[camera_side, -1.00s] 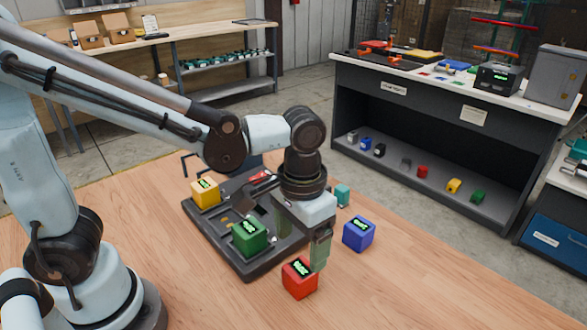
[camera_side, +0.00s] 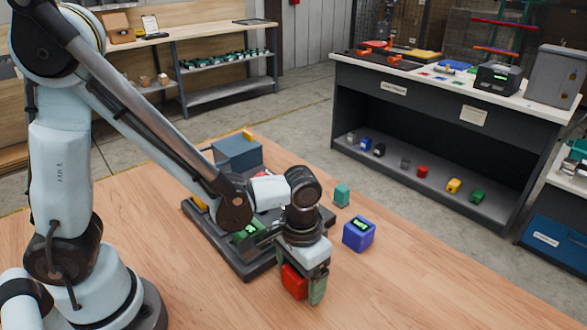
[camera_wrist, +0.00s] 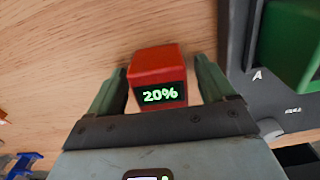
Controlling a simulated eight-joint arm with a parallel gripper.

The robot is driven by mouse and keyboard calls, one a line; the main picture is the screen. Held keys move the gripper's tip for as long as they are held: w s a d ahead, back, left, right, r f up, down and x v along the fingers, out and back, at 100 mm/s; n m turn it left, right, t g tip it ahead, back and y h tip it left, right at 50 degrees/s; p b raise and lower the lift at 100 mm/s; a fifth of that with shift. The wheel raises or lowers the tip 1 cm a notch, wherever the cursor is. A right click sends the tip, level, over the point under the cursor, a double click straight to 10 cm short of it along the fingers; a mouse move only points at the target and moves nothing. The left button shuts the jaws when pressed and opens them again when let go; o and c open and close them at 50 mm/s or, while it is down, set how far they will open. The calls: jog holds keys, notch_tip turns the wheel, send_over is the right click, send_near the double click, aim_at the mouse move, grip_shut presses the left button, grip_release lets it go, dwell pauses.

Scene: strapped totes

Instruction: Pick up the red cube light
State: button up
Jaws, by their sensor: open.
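The red cube light (camera_side: 294,281) stands on the wooden table in front of the dark tray. In the wrist view the red cube (camera_wrist: 157,70) shows a lit "20%" display and lies between the two green fingers. My gripper (camera_side: 303,291) points down over the cube, and the fingers reach down beside it. In the wrist view my gripper (camera_wrist: 160,82) is open, with a narrow gap visible on each side of the cube. The cube's top is partly hidden by my gripper in the side view.
The dark tray (camera_side: 245,272) stands close behind the cube, holding a green cube (camera_side: 246,233), mostly hidden by my arm. A blue cube (camera_side: 359,234) and a teal block (camera_side: 342,195) stand to the right. The table's front right is clear.

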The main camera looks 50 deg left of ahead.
jog(key=shift+f, duration=0.2)
jog(key=c, duration=1.2)
jog(key=shift+r, duration=0.2)
